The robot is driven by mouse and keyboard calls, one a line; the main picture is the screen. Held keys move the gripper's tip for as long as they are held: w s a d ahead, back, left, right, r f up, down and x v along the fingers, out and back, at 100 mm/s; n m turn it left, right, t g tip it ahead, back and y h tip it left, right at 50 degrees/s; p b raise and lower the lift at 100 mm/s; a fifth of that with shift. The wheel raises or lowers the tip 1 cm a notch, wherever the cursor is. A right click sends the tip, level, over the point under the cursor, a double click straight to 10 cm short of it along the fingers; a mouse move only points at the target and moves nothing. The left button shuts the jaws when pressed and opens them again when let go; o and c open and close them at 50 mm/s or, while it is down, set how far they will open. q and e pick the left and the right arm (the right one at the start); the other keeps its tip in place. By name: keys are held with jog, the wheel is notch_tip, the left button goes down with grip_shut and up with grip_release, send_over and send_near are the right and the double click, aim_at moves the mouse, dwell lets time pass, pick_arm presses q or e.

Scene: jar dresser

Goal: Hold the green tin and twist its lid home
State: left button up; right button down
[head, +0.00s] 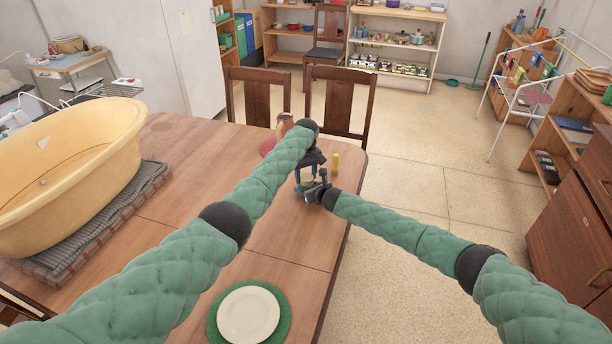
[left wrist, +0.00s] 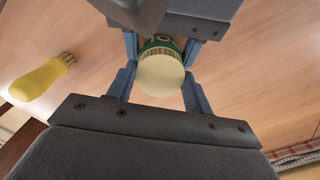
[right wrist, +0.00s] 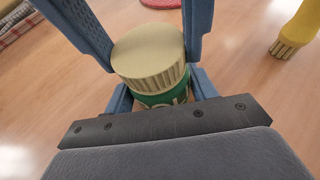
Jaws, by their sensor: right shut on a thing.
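The green tin (right wrist: 165,97) stands upright with its ribbed cream lid (right wrist: 150,55) on top. It is mostly hidden by my grippers in the head view. My right gripper (right wrist: 165,92) is shut on the tin's green body, one blue finger on each side. My left gripper (left wrist: 160,88) comes down from above, its open blue fingers on either side of the lid, with a narrow gap showing. Whether the lid sits fully down cannot be told.
A yellow bottle-like thing with a ribbed cream end (left wrist: 40,80) is close by on the wooden table (head: 200,170). A brown jug (head: 285,124) stands behind my left arm. A cream tub (head: 75,165) fills the table's left, and a white plate (head: 248,314) lies in front.

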pick_arm(q)
jog(key=m, duration=0.6)
jog(key=shift+m, duration=0.3)
jog(key=o, duration=1.1)
jog(key=shift+c, duration=0.2)
jog(key=shift+r, duration=0.1)
jog(key=shift+r, duration=2.15)
jog(key=shift+c, duration=0.3)
notch_tip(320, 180, up, 2)
jog(key=shift+w+a+r+n, duration=0.1)
jog(key=shift+w+n, duration=0.05)
jog(key=shift+n, duration=0.45)
jog(key=shift+r+n, duration=0.5)
jog(key=shift+r, duration=0.15)
